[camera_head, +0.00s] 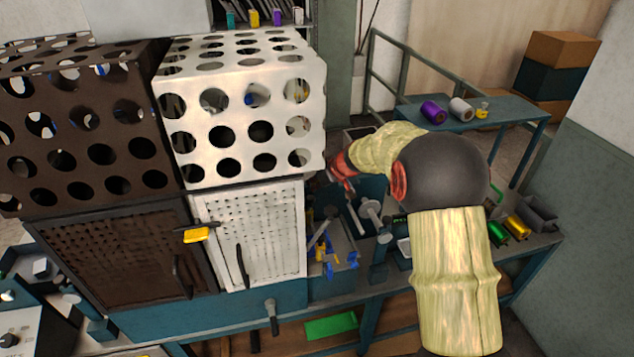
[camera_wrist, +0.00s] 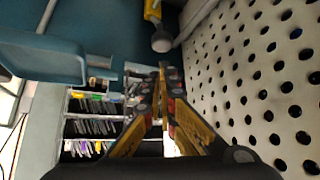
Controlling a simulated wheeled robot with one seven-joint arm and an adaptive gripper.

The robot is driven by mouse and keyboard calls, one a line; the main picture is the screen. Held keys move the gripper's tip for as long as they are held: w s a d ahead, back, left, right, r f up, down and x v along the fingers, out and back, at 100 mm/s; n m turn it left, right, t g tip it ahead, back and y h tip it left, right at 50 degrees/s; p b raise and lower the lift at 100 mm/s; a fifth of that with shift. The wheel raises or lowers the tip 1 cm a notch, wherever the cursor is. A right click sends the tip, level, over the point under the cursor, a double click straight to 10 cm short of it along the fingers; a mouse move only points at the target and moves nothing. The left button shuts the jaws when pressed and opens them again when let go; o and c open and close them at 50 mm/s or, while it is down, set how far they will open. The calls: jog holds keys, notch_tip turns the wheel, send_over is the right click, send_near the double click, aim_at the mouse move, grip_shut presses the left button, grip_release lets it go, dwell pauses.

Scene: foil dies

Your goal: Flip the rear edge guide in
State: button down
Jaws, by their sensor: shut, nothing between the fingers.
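My gripper (camera_wrist: 163,72) is shut and empty, its yellow-and-black fingers together at the tips in the wrist view. A small yellow-handled part with a grey round end (camera_wrist: 160,42) is just beyond the tips. A flat teal plate (camera_wrist: 45,57) with a short arm is to the left of the fingers. I cannot tell for certain which part is the rear edge guide. In the head view my gripper (camera_head: 344,178) reaches in beside the white perforated guard, over a teal machine with a grey roller (camera_head: 371,212); my arm hides part of it.
The white perforated guard (camera_head: 240,110) stands close to the left of my gripper, a dark perforated guard (camera_head: 80,135) further left. Coloured rolls (camera_head: 515,228) lie on the bench at right. The back table (camera_head: 500,112) holds more rolls.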

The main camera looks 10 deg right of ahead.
jog(key=shift+x, duration=2.7)
jog(key=shift+s+f+b, duration=0.1)
jog(key=shift+s+b, duration=0.4)
jog(key=shift+b, duration=0.15)
jog(key=s+b, duration=0.3)
jog(key=s, duration=0.1)
